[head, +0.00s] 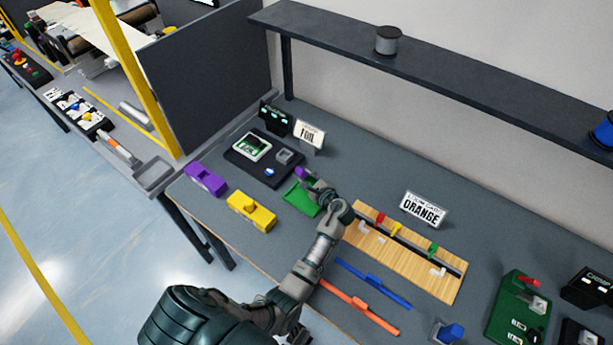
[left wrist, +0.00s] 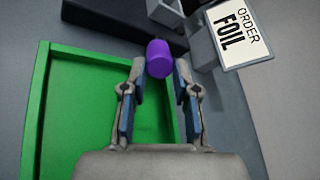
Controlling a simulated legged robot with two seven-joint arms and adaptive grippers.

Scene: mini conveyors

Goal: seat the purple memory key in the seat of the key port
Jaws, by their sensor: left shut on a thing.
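The purple memory key (left wrist: 159,60) is between the fingertips of my left gripper (left wrist: 160,75) in the left wrist view. The gripper is shut on it and holds it above the right edge of a green tray. In the head view the purple key (head: 301,173) shows at the tip of my left arm. A black device (head: 264,158) with a green board, a grey block and a blue button stands just beyond the gripper, to its left; it may be the key port. Its seat cannot be made out clearly. My right gripper is not in view.
The green tray (head: 294,200) lies under the gripper. A FOIL sign (head: 310,134) stands behind. A purple block (head: 205,179) and a yellow block (head: 251,211) are to the left. A wooden board (head: 440,282) with coloured pieces is to the right.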

